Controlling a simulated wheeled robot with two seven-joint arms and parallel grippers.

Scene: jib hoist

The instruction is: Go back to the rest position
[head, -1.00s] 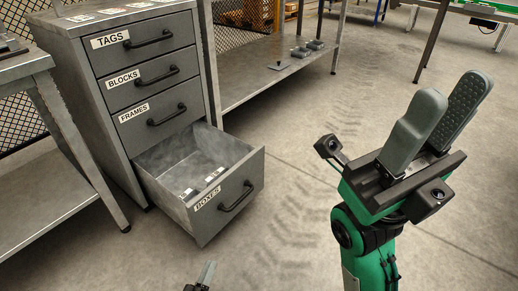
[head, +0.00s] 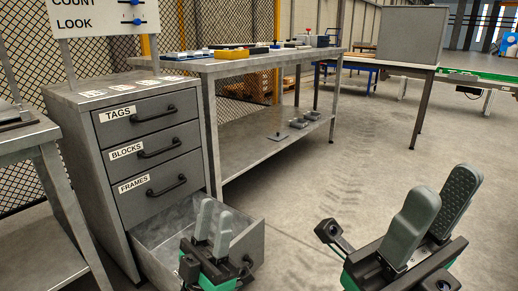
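My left gripper (head: 216,208) is at the bottom centre-left of the head view, fingers pointing up with a gap between them. It is empty and appears in front of the open bottom drawer (head: 160,238), hiding much of its inside and front. My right gripper (head: 447,180) is at the lower right, fingers up and apart, with nothing between them. It is over the bare floor in the picture, clear of the furniture.
The grey cabinet (head: 83,150) has shut drawers labelled TAGS, BLOCKS and FRAMES. A metal workbench (head: 225,66) with several coloured items stands behind it. Another metal table (head: 30,150) is at the left edge. The floor (head: 330,180) in the middle is free.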

